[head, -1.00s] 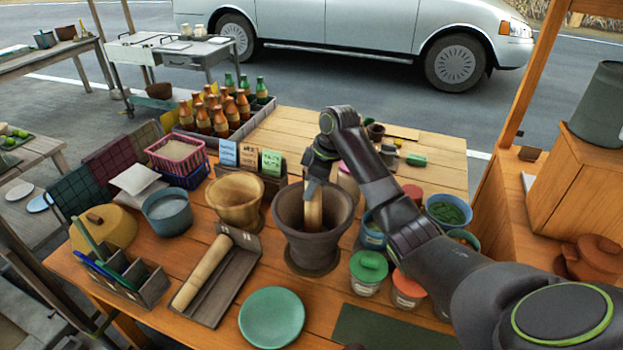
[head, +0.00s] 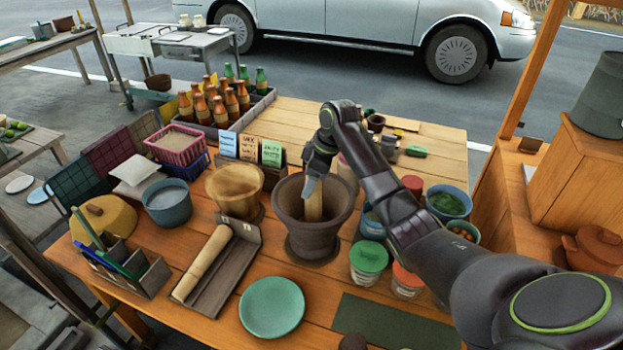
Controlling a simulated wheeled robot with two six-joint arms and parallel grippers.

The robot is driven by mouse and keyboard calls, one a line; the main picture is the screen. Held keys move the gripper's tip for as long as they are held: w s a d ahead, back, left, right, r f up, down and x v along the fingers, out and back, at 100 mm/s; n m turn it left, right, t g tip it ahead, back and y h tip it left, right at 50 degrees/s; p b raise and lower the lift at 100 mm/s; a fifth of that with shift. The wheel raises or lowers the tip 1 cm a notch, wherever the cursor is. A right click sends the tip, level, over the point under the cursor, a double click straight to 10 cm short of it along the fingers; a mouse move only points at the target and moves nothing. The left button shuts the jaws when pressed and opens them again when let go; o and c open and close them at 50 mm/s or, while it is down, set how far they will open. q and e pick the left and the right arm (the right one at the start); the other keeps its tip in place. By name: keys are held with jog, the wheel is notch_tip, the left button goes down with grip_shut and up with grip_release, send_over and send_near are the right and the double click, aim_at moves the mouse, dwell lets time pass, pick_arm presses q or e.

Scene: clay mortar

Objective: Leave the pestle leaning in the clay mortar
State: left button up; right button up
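The dark brown clay mortar (head: 318,242) stands upright on the wooden table near the middle of the head view. The pale wooden pestle (head: 314,208) stands inside it, nearly upright, its lower end hidden in the bowl. My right gripper (head: 309,186) points down over the mortar's mouth at the pestle's upper part. A grey finger overlaps the pestle's left side; the other finger is hidden, so I cannot tell whether they grip it. Whether the pestle touches the rim is unclear. My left gripper is not in view.
A tan bowl (head: 236,188) stands left of the mortar. A grey tray (head: 226,285) holds a wooden roller (head: 204,262). A green plate (head: 272,307) lies in front, and lidded jars (head: 368,262) stand close at the right. Bottles (head: 222,107) stand behind.

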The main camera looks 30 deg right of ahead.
jog(key=shift+d, duration=0.1)
jog(key=b+v, duration=0.1)
jog(key=v, duration=0.7)
jog(key=shift+w+b, duration=0.1)
jog(key=shift+b, duration=0.25)
jog(key=p+v, duration=0.8)
jog(key=v, duration=0.1)
jog(key=shift+r, duration=0.2)
jog(key=shift+f, duration=0.1)
